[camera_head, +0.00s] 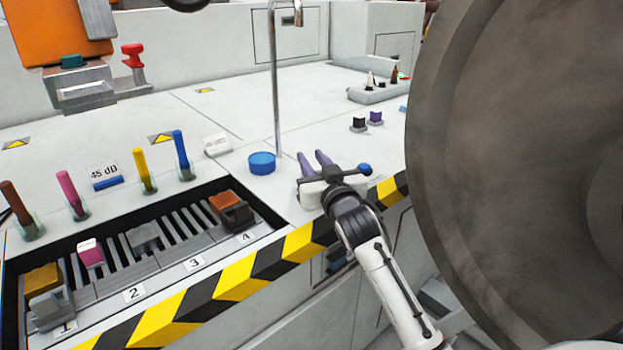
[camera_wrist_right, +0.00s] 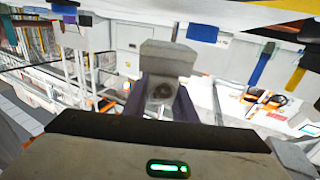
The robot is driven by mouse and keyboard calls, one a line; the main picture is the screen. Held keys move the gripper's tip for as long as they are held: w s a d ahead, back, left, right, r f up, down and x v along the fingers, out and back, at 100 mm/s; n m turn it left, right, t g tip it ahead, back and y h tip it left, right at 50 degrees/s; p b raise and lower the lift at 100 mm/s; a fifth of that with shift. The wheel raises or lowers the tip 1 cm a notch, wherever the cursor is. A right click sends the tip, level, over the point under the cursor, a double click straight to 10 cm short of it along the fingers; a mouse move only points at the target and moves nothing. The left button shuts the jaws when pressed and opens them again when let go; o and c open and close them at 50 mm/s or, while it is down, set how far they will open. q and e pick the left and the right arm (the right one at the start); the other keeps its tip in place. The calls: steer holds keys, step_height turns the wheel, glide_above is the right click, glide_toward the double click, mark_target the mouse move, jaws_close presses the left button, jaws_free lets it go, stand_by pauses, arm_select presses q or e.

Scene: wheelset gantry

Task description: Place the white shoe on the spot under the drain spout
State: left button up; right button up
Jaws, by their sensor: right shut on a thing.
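My right gripper (camera_head: 315,163) is at the front edge of the white deck, with purple fingers. It is shut on the white shoe, a pale block (camera_head: 310,194) that shows partly below the fingers and gripper body. In the right wrist view the shoe (camera_wrist_right: 170,58) is a grey-white block with a wide slab, between the purple fingers (camera_wrist_right: 160,102). I cannot make out a marked spot. My left gripper is not in view.
A slotted tray (camera_head: 110,284) at front left holds several coloured blocks. Coloured sticks (camera_head: 182,155) stand behind it, beside a white block (camera_head: 217,145). A large grey wheel (camera_head: 490,170) fills the right. Small dark and purple knobs (camera_head: 375,117) stand beyond the gripper. The deck behind the pipe is clear.

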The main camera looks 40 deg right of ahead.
steer(key=shift+f+b, duration=0.3)
steer(key=shift+f, duration=1.4)
steer(key=shift+f, duration=0.15)
steer(key=o, duration=1.1)
steer(key=shift+s+a, duration=0.1)
steer(key=shift+s, duration=0.05)
steer(key=p+v, duration=0.1)
steer(key=v, duration=1)
steer(key=shift+s+a, duration=0.1)
steer(key=shift+s, duration=0.25)
